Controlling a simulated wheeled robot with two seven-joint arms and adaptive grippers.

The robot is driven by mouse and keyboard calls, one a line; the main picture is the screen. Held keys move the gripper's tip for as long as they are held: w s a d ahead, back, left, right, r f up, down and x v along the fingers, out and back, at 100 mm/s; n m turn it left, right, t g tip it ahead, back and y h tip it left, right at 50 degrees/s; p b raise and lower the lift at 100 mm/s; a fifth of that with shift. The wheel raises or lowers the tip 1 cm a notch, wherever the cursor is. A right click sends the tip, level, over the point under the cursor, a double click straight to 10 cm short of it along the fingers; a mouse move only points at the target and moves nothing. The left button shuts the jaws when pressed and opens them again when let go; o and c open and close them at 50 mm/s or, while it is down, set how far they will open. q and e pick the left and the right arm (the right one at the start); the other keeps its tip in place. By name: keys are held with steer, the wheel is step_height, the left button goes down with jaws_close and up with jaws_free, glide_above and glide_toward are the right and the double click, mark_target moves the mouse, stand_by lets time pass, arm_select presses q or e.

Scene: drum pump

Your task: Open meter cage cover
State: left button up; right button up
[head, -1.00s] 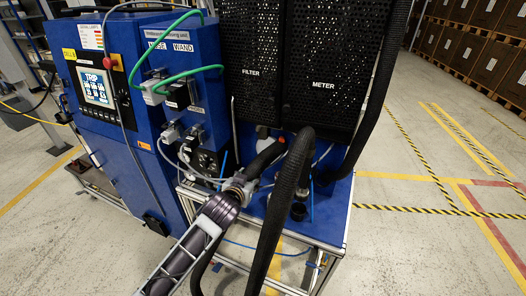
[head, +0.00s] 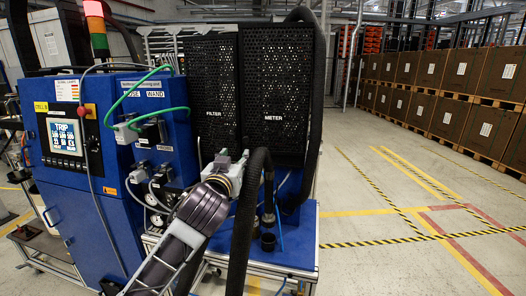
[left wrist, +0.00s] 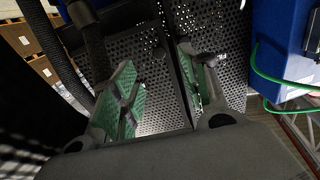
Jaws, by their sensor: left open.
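The meter cage cover (head: 278,85) is a black perforated panel marked METER, upright beside the panel marked FILTER (head: 211,75). It looks closed in the head view. My left gripper (head: 236,165) is in front of the lower part of the two panels, partly hidden by my own wrist and a black hose. In the left wrist view, its two green-padded fingers (left wrist: 168,88) are apart, with perforated black panels and a dark seam beyond them. Nothing shows between the pads, and I cannot tell whether they touch a panel. My right gripper is not in view.
A thick black hose (head: 247,215) rises close to my left gripper, and another runs down the cage's right side. The blue cabinet (head: 95,195) with screen and green cables stands left. Floor (head: 380,210) to the right is clear, with stacked brown boxes (head: 440,105) behind.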

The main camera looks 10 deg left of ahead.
arm_select(q)
steer(key=p, duration=0.1)
glide_toward(246, 140)
steer(key=w, duration=0.5)
steer(key=shift+w+a, duration=0.3)
steer(key=shift+w, duration=0.8)
steer(key=shift+w+a, duration=0.1)
steer(key=shift+w, duration=1.05)
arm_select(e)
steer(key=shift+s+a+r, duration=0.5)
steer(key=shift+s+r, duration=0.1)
arm_select(q)
steer(key=shift+c, duration=0.3)
